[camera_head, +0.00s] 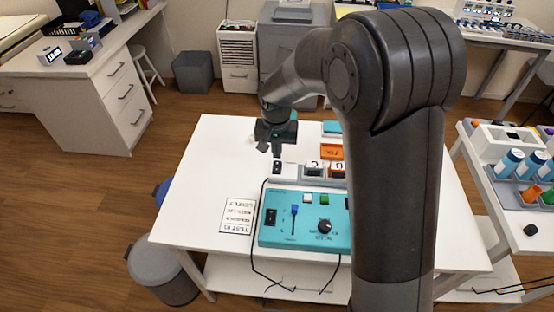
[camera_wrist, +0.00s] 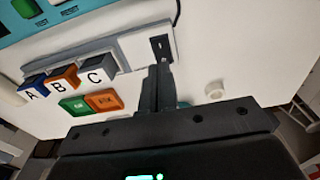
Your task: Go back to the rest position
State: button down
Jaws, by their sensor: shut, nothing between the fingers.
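My gripper (camera_head: 270,147) hangs over the far left part of the white table (camera_head: 205,160), with its fingers pointing down. In the wrist view my gripper (camera_wrist: 160,75) has its two fingers together and empty. The fingertips are close to a small white block with a dark slot (camera_wrist: 159,45), which also shows in the head view (camera_head: 277,168). I cannot tell whether they touch it. My dark arm covers much of the right half of the table in the head view.
A teal control panel (camera_head: 285,236) with a knob and cables stands at the table's front. Blocks lettered A (camera_wrist: 32,92), B (camera_wrist: 62,80) and C (camera_wrist: 95,73) sit beside the slotted block. A small white ring (camera_wrist: 214,90) lies nearby. A printed sheet (camera_head: 237,215) lies left of the panel.

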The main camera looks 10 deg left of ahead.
notch_tip(320, 180, up, 8)
jog(key=s+d+r+t, duration=0.2)
jog(key=s+d+r, duration=0.8)
jog(key=d, duration=0.3)
jog(key=s+d+t, duration=0.1)
jog(key=s+d, duration=0.3)
jog(key=s, duration=0.3)
jog(key=s+d+r+t, duration=0.1)
jog(key=s+d+t, duration=0.1)
jog(key=s+d, duration=0.2)
jog(key=s, duration=0.3)
jog(key=shift+s+d, duration=0.2)
jog(key=shift+r, duration=0.1)
dwell(1.9)
